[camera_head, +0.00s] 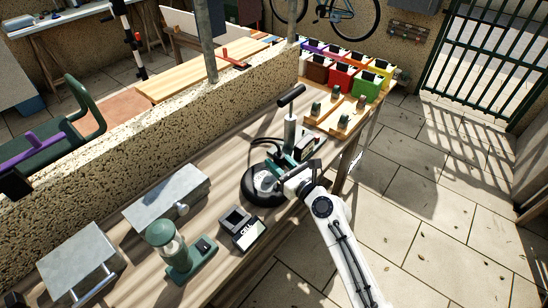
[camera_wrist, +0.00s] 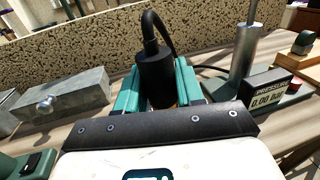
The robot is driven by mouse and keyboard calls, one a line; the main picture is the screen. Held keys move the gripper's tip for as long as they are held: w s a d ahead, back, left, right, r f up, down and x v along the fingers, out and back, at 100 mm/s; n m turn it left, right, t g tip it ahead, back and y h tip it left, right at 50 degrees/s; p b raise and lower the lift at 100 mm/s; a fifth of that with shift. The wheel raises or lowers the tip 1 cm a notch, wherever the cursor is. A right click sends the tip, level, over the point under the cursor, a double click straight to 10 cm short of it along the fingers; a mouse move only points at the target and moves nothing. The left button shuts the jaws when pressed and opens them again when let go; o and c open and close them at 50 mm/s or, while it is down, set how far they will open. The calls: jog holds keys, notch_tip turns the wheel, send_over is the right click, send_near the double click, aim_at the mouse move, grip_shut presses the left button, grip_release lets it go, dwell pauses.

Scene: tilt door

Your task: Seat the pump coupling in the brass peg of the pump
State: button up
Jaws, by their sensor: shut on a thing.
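The pump coupling (camera_wrist: 155,78) is a black cylinder with a black hose arching from its top. In the wrist view it stands roughly upright between the two teal fingers of my gripper (camera_wrist: 157,88), which is shut on it. A small brass-coloured patch (camera_wrist: 179,101) shows beside the coupling's lower right. The coupling's lower end is hidden by my gripper, so I cannot tell how it sits on the brass peg. The pump (camera_head: 290,130) has a silver barrel and a black T-handle. Its pressure display (camera_wrist: 268,97) appears to read 0.00 bar.
A black wheel-like ring (camera_head: 252,194) lies on the wooden bench beside my gripper. A dark device with a screen (camera_head: 240,228), a green lamp-like device (camera_head: 170,250) and grey metal blocks (camera_head: 165,198) stand to the left. Coloured bins (camera_head: 342,76) stand at the back.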

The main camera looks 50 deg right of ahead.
jog(key=shift+f+p, duration=0.15)
jog(key=shift+p, duration=0.15)
jog(key=shift+f+b, duration=2.3)
jog(key=shift+f, duration=0.35)
jog(key=o, duration=1.1)
jog(key=shift+o, duration=0.2)
jog(key=s+a+b, duration=0.2)
jog(key=s, duration=0.8)
jog(key=shift+s, duration=0.35)
jog(key=shift+a, duration=0.1)
